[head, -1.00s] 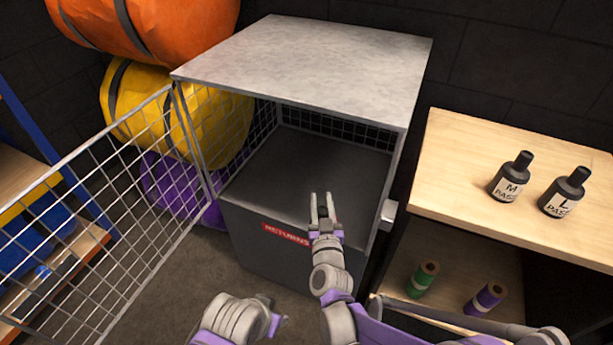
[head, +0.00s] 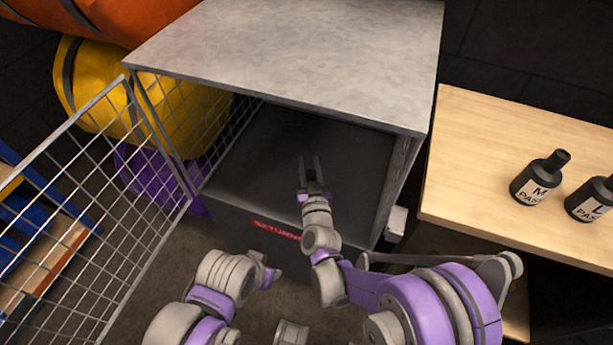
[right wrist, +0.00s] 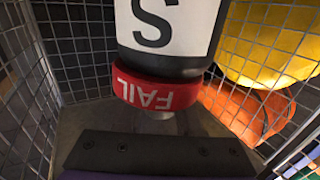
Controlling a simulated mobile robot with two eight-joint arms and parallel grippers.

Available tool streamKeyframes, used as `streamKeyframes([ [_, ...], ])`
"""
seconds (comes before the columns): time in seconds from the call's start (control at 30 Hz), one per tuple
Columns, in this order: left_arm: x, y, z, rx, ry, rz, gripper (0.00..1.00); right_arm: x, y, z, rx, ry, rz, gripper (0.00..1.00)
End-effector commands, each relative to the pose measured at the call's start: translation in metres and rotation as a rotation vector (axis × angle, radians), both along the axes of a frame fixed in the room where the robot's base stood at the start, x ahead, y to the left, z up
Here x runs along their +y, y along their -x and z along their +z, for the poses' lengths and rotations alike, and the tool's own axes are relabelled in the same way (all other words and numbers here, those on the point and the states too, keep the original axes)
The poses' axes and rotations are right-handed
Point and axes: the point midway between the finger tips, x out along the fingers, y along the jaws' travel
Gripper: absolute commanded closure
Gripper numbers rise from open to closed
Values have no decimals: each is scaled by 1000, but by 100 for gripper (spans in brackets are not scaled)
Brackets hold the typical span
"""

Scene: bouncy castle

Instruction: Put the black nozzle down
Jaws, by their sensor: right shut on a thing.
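The black nozzle (right wrist: 190,66) fills the top of the right wrist view. It has a white label with a black S and a red band reading FAIL, which appears upside down there. My right gripper (head: 309,165) is shut on it, inside the open front of the mesh cage. In the head view the nozzle cannot be made out against the dark cage floor (head: 258,165). I cannot tell whether the nozzle touches that floor. My left gripper (head: 270,274) is low in front of the cage, and its jaws are too small to read.
The cage has a grey top (head: 290,50), mesh sides and a red label (head: 275,230) on its front. Its mesh door (head: 85,200) stands open at left.

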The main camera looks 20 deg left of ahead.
Motion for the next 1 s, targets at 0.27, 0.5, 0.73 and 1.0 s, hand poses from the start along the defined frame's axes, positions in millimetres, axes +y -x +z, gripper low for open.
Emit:
streamKeyframes([
  [0.27, 0, -1, -11, 4, 0, 0, 50, 0, 0, -28, 0, -1, -1, 100],
  [0.5, 0, -3, -23, 7, 0, 0, 50, 0, 0, -58, 0, 0, -1, 100],
  [0.73, 0, -2, -22, 7, 0, 0, 50, 0, 0, -57, -1, 0, -1, 100],
  [1.0, 0, -3, -24, 8, 0, 0, 50, 0, 0, -61, 0, 0, 0, 42],
])
